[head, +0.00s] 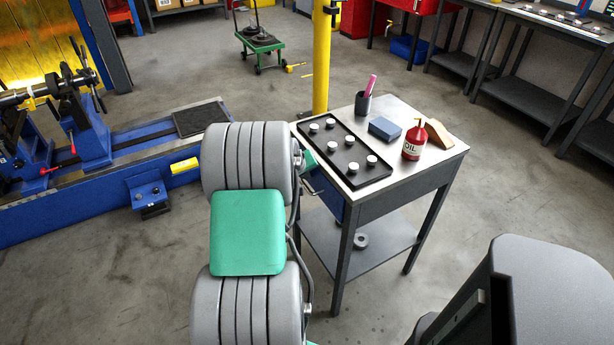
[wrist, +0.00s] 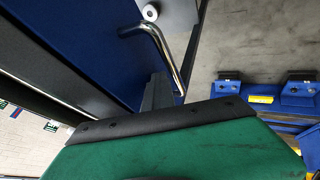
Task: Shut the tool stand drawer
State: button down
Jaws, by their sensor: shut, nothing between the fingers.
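The tool stand (head: 398,190) is a grey metal table with a lower shelf, right of my arm in the head view. Its blue drawer front (head: 327,196) shows under the left edge of the top, partly hidden by my arm. In the wrist view the blue front (wrist: 95,45) fills the upper left, with a bent metal bar handle (wrist: 160,50). My gripper (wrist: 158,92) is shut and empty, its dark fingertips close to the blue front beside the handle. I cannot tell whether they touch it, or how far the drawer stands out.
On the stand top are a black tray (head: 367,174) with several white-topped pieces, a blue block (head: 385,129), a red oil bottle (head: 414,141), a wooden block (head: 438,133) and a dark cup (head: 362,104). A yellow post (head: 321,60) rises behind. A blue machine bed (head: 100,205) lies left.

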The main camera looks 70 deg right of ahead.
jog(key=shift+s+d+r, duration=0.15)
jog(key=shift+s+d, duration=0.05)
jog(key=p+v, duration=0.7)
jog(key=v, duration=0.3)
jog(key=s+a+f+m+g+y, duration=0.1)
jog(key=a+f+m+y, duration=0.2)
jog(key=a, duration=0.6)
jog(key=s+a+f+y, duration=0.2)
jog(key=a+f+y, duration=0.15)
jog(key=a, duration=0.65)
jog(key=w+a+r+n+t+p, duration=0.1)
jog(key=w+a+r+n, duration=0.3)
jog(key=a+r, duration=0.3)
jog(key=w+a+r+n+t+p, duration=0.1)
jog(key=w+a+r+n, duration=0.3)
jog(key=a, duration=1)
jog(key=w+a+r+n+t+p, duration=0.2)
jog(key=w+a+r+n, duration=0.2)
jog(key=w+a+r, duration=0.4)
jog(key=a+r+y, duration=0.1)
jog(key=a+r, duration=0.1)
jog(key=a, duration=0.1)
jog(key=shift+r, duration=0.35)
jog(key=shift+a, duration=0.1)
